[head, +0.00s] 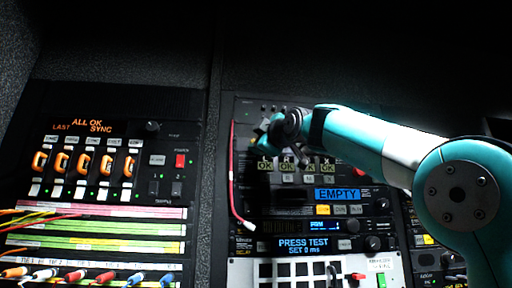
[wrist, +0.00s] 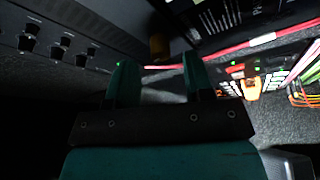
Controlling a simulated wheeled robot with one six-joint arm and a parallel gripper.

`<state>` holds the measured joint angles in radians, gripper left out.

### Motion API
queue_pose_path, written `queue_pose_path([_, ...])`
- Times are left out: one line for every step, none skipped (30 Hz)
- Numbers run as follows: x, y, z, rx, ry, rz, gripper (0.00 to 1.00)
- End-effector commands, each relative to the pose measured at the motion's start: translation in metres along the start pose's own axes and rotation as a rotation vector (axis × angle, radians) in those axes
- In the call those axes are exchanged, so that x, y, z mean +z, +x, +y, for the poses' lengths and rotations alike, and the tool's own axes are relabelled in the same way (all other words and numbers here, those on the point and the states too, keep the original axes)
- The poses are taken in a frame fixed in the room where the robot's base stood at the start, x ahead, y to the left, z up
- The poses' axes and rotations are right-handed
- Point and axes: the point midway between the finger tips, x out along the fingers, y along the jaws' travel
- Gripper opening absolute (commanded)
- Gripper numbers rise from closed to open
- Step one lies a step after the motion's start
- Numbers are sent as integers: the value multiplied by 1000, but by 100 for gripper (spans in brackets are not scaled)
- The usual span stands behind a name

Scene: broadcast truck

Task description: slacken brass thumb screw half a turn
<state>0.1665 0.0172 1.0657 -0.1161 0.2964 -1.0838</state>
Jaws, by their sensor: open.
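My gripper (head: 263,135) is at the upper part of the right-hand rack, in front of the panel. In the wrist view its two teal fingers (wrist: 159,62) are apart, with a gap between them. A dim brownish, rounded piece (wrist: 160,47) shows just beyond that gap; it may be the brass thumb screw, but it is too dark to be sure. It appears beyond the fingertips, not clearly touching either one. In the head view my gripper and arm cover that part of the panel, and I cannot make out the screw.
A red cable (head: 232,170) hangs along the rack's left side and also crosses the wrist view (wrist: 235,50). Below my gripper are lit OK tiles (head: 285,164) and an EMPTY display (head: 338,195). The left rack (head: 100,160) has orange-ringed switches and patch cables.

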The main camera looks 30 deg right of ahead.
Motion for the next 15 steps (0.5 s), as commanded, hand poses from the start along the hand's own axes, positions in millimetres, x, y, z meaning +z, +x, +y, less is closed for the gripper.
queue_pose_path([3, -15, -6, 5, -1, 2, 48])
queue_pose_path([3, -23, -6, 6, -1, 2, 48])
queue_pose_path([3, -33, -7, 6, -1, 2, 48])
queue_pose_path([4, -42, -7, 7, -1, 1, 48])
queue_pose_path([4, -49, -7, 6, -1, 0, 48])
queue_pose_path([4, -60, -7, 6, -2, 1, 48])
queue_pose_path([4, -68, -8, 5, -2, 0, 48])
queue_pose_path([4, -76, -6, 6, -2, 0, 48])
queue_pose_path([4, -85, -6, 5, -1, -1, 48])
queue_pose_path([3, -93, -6, 6, -2, -1, 48])
queue_pose_path([3, -99, -6, 6, -2, -1, 48])
queue_pose_path([4, -108, -5, 5, -1, -2, 48])
queue_pose_path([3, -114, -5, 5, -2, -1, 48])
queue_pose_path([3, -119, -4, 5, -2, -2, 48])
queue_pose_path([2, -126, -4, 4, -3, -2, 48])
